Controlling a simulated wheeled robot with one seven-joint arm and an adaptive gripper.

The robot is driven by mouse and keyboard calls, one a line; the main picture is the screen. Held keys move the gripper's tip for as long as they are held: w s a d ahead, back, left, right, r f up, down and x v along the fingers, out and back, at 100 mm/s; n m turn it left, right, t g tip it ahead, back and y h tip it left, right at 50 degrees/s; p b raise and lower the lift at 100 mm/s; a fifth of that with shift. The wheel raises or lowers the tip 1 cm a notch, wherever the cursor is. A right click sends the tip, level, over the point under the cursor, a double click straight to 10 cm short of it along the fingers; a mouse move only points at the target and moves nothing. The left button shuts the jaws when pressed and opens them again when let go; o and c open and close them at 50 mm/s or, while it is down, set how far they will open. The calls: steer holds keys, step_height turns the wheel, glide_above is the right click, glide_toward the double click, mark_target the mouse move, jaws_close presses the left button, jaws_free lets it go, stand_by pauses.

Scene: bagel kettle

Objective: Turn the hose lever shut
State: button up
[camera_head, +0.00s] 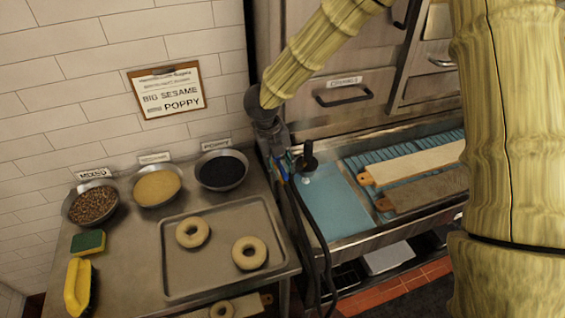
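My gripper (282,150) is dark grey, at the end of my yellow bamboo-like arm. It points down beside the left end of the steel water trough, at the gap between trough and counter. Its fingers are small and dark, and I cannot tell whether they are open or shut. A black hose (322,250) runs down from just below the gripper over the trough's front left corner. A black upright fitting (308,158) stands at the trough's left end, right of the gripper. Small blue and green parts show below the fingers. I cannot make out the lever clearly or its position.
The trough (375,232) holds blue water and wooden boards (425,161). Left is a steel counter (130,250) with a tray (205,283) of two bagels, bowls of toppings (157,187), a sponge (88,242) and a yellow-handled item (77,285). Drawers (343,90) stand behind the trough.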

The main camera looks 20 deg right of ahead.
steer(key=shift+d+f, duration=0.1)
jaws_close()
steer(key=shift+d, duration=0.1)
